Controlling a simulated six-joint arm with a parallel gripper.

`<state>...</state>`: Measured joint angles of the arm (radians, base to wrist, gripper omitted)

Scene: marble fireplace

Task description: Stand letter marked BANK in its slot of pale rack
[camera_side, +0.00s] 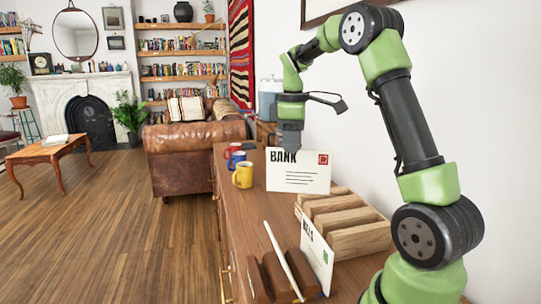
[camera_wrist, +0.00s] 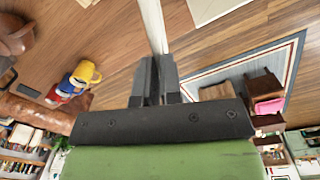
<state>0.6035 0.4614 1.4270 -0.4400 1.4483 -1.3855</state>
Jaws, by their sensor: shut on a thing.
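The white letter marked BANK (camera_side: 298,180) is upright in the side view, with black lines and a red stamp. My gripper (camera_side: 290,146) is shut on its top edge. In the wrist view the letter (camera_wrist: 153,25) shows nearly edge-on between my gripper's fingertips (camera_wrist: 155,65). The pale rack (camera_side: 362,240), with several light wooden slats, stands on the wooden sideboard to the right of and nearer than the letter. The letter's lower right corner overlaps the rack's far end in the picture; its exact height over the rack is unclear.
Yellow (camera_side: 243,175), blue (camera_side: 236,160) and red (camera_side: 233,149) mugs stand left of the held letter. A white wall bounds the right.

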